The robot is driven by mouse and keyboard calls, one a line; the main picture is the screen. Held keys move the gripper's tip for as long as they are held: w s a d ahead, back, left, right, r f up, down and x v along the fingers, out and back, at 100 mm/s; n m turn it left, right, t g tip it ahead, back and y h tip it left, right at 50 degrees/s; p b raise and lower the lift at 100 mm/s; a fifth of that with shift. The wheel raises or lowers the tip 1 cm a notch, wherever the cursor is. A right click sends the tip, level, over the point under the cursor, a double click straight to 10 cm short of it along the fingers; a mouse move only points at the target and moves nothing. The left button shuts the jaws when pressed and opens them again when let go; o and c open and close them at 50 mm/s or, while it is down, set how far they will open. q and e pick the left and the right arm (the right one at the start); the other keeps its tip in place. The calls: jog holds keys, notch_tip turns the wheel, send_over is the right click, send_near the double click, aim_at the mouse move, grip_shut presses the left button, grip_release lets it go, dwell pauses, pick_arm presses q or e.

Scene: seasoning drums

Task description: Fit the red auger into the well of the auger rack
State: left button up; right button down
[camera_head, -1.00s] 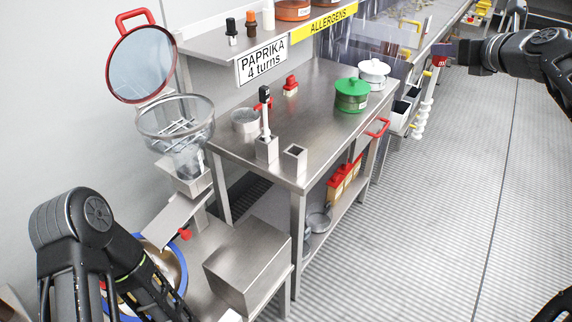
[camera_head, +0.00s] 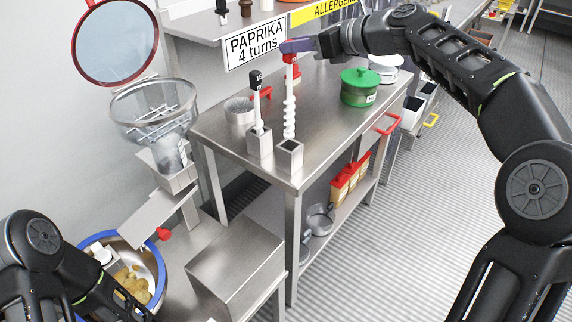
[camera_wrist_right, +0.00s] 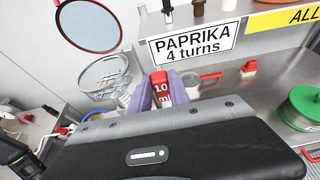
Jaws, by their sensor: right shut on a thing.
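The red auger has a red head and a white spiral shaft (camera_head: 289,110). It hangs upright from my right gripper (camera_head: 289,47). In the right wrist view its red head (camera_wrist_right: 161,88), marked 1.0, sits between the gripper's (camera_wrist_right: 161,100) purple fingers. The auger rack's open square post (camera_head: 289,158) stands at the table's front corner, directly below the shaft in the head view. The shaft's lower end shows at the mouth of the well; whether it is inside or just above, I cannot tell. My left arm shows at lower left; its fingertips are not visible.
A black-topped auger (camera_head: 257,103) stands in the left post (camera_head: 259,143), close beside. A metal cup (camera_head: 239,110), a green lidded pot (camera_head: 360,88) and a white pot (camera_head: 385,70) are on the steel table (camera_head: 325,120). The PAPRIKA sign (camera_head: 256,44) hangs behind.

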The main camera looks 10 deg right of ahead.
notch_tip(320, 180, down, 6)
jog(key=b, duration=0.1)
jog(key=shift+f+b, duration=0.2)
jog(key=shift+b, duration=0.15)
jog(key=shift+w+d, duration=0.1)
jog(key=shift+f+b, duration=0.45)
jog(key=shift+f, duration=1.4)
jog(key=shift+f, duration=0.2)
jog(key=c, duration=1.2)
grip_release()
jog(key=shift+r, duration=0.1)
jog(key=b+v, duration=0.1)
jog(key=v, duration=1.1)
